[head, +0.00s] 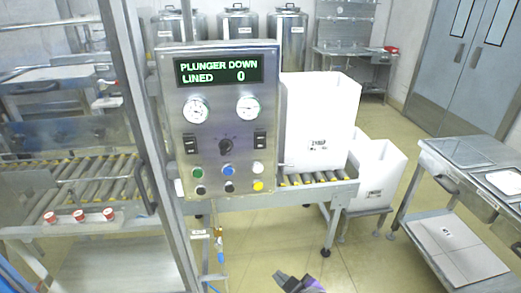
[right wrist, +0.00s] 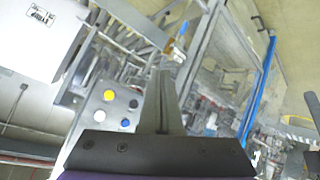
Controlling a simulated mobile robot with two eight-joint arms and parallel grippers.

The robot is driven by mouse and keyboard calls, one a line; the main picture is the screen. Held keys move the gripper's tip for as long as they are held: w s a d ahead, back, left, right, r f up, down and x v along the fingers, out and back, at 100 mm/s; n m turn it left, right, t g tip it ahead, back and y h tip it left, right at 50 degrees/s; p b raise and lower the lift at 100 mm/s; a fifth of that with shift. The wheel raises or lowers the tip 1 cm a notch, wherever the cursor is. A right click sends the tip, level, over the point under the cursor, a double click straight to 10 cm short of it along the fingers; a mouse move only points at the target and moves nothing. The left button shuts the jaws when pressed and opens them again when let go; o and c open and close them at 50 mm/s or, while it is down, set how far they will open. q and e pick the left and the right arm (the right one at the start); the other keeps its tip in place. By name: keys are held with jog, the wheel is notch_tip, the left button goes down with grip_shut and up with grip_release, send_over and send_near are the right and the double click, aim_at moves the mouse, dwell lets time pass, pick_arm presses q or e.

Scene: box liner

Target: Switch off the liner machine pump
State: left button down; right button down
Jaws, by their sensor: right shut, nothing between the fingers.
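The liner machine's steel control panel (head: 217,215) faces me in the head view; its green display (head: 219,71) reads "PLUNGER DOWN LINED 0". Below two round gauges sit a left black rocker switch (head: 190,144), a black rotary knob (head: 225,147) and a right rocker switch (head: 260,141). Under them are green, blue, white, black and yellow buttons. Which control is the pump's, and the switch positions, I cannot read. My right gripper (head: 299,285) is low at the bottom edge, apart from the panel. In the right wrist view its fingers (right wrist: 163,75) are shut and empty. My left gripper is out of view.
A steel frame post (head: 150,130) rises left of the panel. A steel table (head: 470,160) stands at right. Floor before the conveyor is clear.

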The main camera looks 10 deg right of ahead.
aim_at(259, 139)
jog(key=w+r+n+t+h, duration=0.1)
jog(key=w+r+n+t, duration=0.3)
jog(key=r, duration=0.6)
jog(key=w+a+r+n+t+h, duration=0.1)
jog(key=w+r+n+t, duration=0.4)
jog(key=r, duration=0.5)
jog(key=shift+w+a+n+h+b, duration=0.3)
jog(key=shift+n+h+b, duration=0.1)
jog(key=shift+h, duration=0.2)
jog(key=w, duration=0.4)
jog(key=w+r+p, duration=0.1)
jog(key=w, duration=0.4)
jog(key=w+p, duration=0.1)
jog(key=w, duration=0.4)
jog(key=shift+r, duration=0.3)
jog(key=shift+s, duration=0.1)
